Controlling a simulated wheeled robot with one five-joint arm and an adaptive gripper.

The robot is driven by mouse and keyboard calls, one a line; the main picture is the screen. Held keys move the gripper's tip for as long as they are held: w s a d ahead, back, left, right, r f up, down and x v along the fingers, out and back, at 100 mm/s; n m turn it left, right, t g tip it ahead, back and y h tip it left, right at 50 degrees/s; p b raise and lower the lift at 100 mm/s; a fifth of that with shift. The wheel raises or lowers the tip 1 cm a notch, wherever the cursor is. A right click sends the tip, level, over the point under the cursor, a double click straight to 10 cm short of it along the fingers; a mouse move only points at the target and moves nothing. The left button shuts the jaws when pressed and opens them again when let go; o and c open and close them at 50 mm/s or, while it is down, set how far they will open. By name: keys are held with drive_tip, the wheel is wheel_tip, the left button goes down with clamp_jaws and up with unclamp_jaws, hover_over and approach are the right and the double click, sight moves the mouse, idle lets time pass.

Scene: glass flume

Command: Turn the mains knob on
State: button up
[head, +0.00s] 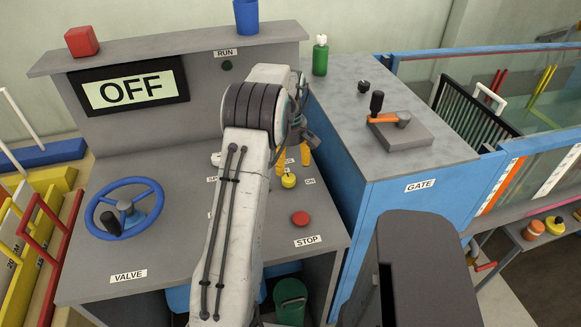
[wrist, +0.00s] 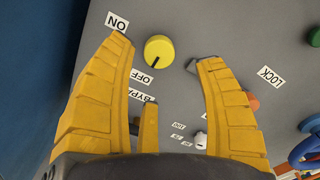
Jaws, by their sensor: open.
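The mains knob, as I take it, is a round yellow knob (head: 288,181) on the grey console. In the wrist view the yellow knob (wrist: 158,51) has a dark pointer mark on its lower edge, towards the OFF label (wrist: 138,78). The ON label (wrist: 117,21) is at its upper left. My gripper (wrist: 164,52) is open, its yellow fingertips on either side of the knob with gaps showing. In the head view my gripper (head: 292,160) is just behind the knob, partly hidden by my arm. The display (head: 131,88) reads OFF.
A red STOP button (head: 300,218) is close in front of the knob. A blue valve wheel (head: 125,208) is at the left of the console. The GATE cabinet (head: 420,160) with an orange-armed crank (head: 388,118) is at the right. The RUN lamp (head: 227,66) looks dark.

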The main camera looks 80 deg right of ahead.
sight(289, 178)
drive_tip(key=shift+d+f, duration=0.15)
drive_tip(key=shift+f, duration=0.05)
drive_tip(key=shift+f+p, duration=0.45)
drive_tip(key=shift+f, duration=2.95)
drive_tip(key=c, duration=1.2)
